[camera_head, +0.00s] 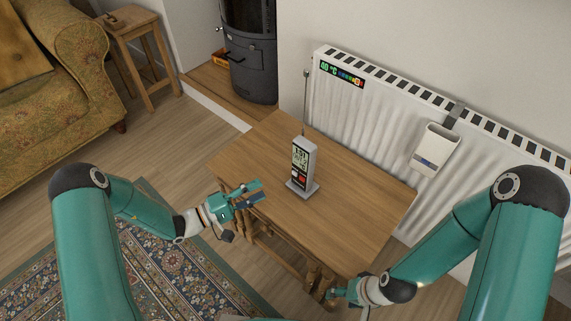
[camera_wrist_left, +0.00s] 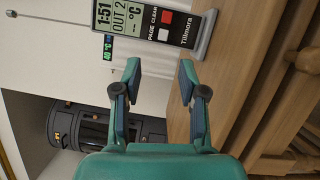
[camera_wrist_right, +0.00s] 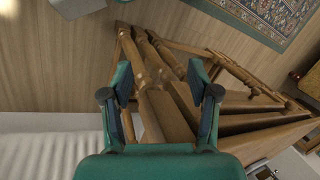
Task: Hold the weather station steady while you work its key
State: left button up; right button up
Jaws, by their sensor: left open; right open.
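The weather station (camera_head: 301,163) is a slim grey upright unit with a thin antenna and a flat foot, standing on the wooden table (camera_head: 357,205). In the left wrist view the weather station (camera_wrist_left: 187,50) shows a display, a red key (camera_wrist_left: 166,18) marked CLEAR and a white key (camera_wrist_left: 163,35). My left gripper (camera_head: 256,192) is open and empty, to the left of the station and apart from it. Its fingers show in the left wrist view (camera_wrist_left: 158,78). My right gripper (camera_head: 335,292) is open and empty by the table's front right corner, away from the station.
A white radiator (camera_head: 380,115) with a temperature strip (camera_head: 341,74) and a hanging white box (camera_head: 434,150) stands behind the table. A dark stove (camera_head: 250,60) is at the back. A sofa (camera_head: 75,90) and small stool (camera_head: 135,25) are at left. The tabletop around the station is clear.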

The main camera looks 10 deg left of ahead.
pick_arm(q)
jog(key=shift+w+d+f, duration=0.1)
jog(key=shift+f, duration=0.1)
jog(key=shift+w+f, duration=0.2)
jog(key=shift+f, duration=0.05)
jog(key=shift+s+d+r, duration=0.1)
jog(key=shift+r, duration=0.05)
pick_arm(e)
notch_tip(320, 180, up, 36)
jog(key=n+t, duration=0.2)
jog(key=n, duration=1.1)
send_over(305, 160)
jog(key=s+d, duration=0.2)
jog(key=d, duration=0.3)
jog(key=x, duration=1.6)
jog(key=shift+w+d+f, duration=0.2)
jog(key=shift+w+f, duration=0.05)
jog(key=shift+f, duration=0.25)
